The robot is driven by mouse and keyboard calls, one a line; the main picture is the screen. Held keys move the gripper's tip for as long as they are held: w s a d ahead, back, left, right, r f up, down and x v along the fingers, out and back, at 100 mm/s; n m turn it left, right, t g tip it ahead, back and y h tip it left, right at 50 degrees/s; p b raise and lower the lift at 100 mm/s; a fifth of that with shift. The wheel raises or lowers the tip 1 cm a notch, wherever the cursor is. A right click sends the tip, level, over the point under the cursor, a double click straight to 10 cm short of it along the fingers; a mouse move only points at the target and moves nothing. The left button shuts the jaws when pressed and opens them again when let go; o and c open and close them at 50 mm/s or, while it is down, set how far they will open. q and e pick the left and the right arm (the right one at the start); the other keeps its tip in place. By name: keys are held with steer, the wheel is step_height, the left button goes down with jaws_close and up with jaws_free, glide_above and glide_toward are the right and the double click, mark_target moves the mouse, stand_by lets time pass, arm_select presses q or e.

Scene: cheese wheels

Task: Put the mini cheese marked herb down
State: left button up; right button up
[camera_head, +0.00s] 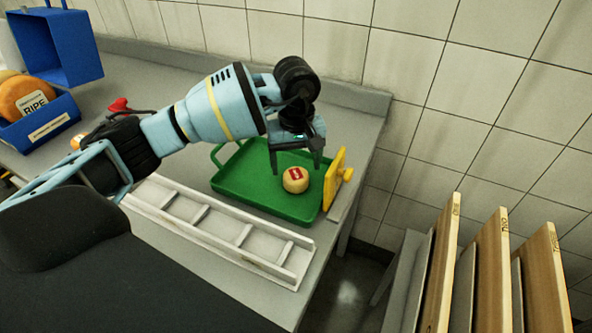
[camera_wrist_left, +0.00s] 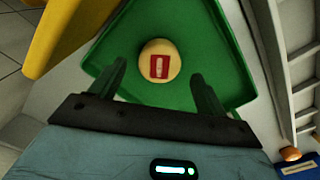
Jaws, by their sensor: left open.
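A small pale yellow mini cheese (camera_head: 295,179) with a red label rests in the green tray (camera_head: 236,187), towards its right end. The label is too small to read. In the left wrist view the same cheese (camera_wrist_left: 160,60) sits on the tray's green floor, just beyond my fingertips. My left gripper (camera_head: 296,163) is open above the tray, its fingers pointing down. In the left wrist view the fingers of the left gripper (camera_wrist_left: 160,82) stand apart on either side, with a gap to the cheese. My right gripper is not in view.
A white divided rack (camera_head: 222,227) lies in front of the tray. A blue bin (camera_head: 40,125) with an orange wheel marked RIPE (camera_head: 28,99) is at left. Wooden boards (camera_head: 491,268) stand at right.

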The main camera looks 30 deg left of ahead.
mark_target(296, 175)
arm_select(q)
step_height(296, 175, up, 9)
stand_by(0.3)
steer(key=shift+f, duration=0.15)
